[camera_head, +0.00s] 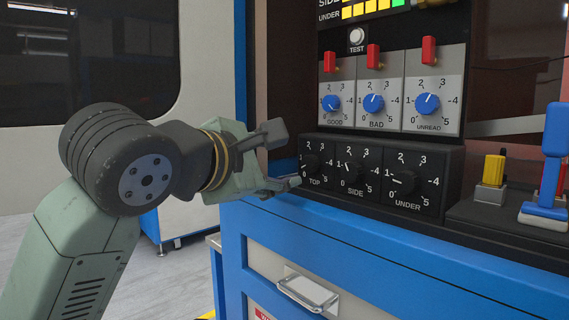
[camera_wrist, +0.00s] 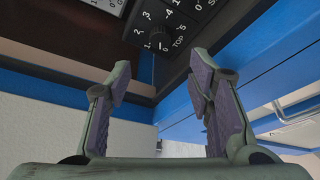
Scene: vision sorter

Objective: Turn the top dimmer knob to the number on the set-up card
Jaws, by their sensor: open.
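The top dimmer knob (camera_head: 309,166) is a small black round knob, at the left end of the black lower panel, above the label TOP. Its white mark appears to point to the lower left, around the 0 to 1 part of its scale. In the wrist view the knob (camera_wrist: 158,42) shows ahead, in line with the space between the fingers. My gripper (camera_head: 283,158) is open and empty, just left of the knob; its fingers (camera_wrist: 160,66) are spread and apart from it. I cannot make out a set-up card in either view.
Black SIDE (camera_head: 349,174) and UNDER (camera_head: 403,185) knobs sit right of the top one. Blue knobs (camera_head: 332,103) and red switches (camera_head: 373,56) are above. A blue cabinet edge (camera_head: 330,240) runs below the panel. A blue-handled lever (camera_head: 552,150) stands at right.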

